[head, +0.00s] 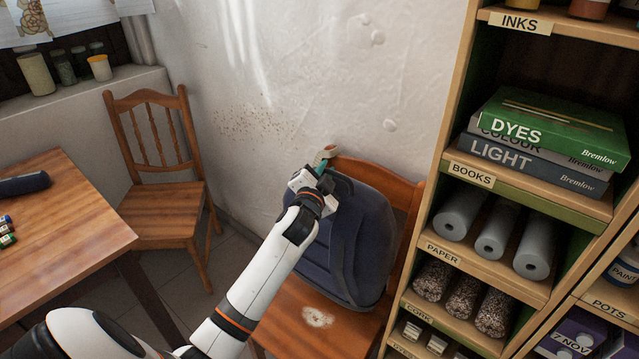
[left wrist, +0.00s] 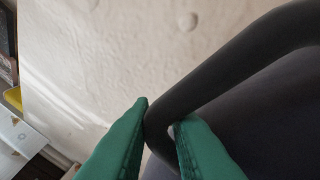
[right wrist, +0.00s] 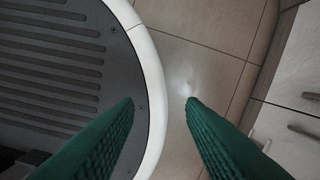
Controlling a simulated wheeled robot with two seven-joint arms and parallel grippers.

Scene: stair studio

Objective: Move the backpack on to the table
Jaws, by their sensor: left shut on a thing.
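The dark blue backpack (head: 345,235) stands upright on the seat of a wooden chair (head: 285,318), leaning against its backrest. My left gripper (head: 323,168) is at the top of the backpack. In the left wrist view its green fingers (left wrist: 160,118) are shut on the dark top handle (left wrist: 205,75) of the backpack. The wooden table (head: 65,225) is at the left of the head view, partly cut off by the frame. My right gripper (right wrist: 160,102) shows only in the right wrist view, open and empty, above the floor and part of my base.
A second wooden chair (head: 165,170) stands between the table and the wall. A shelf unit (head: 490,215) with books and paper rolls rises close to the right of the backpack. A dark cylinder (head: 24,184) and small items lie on the table's left part; its near right part is bare.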

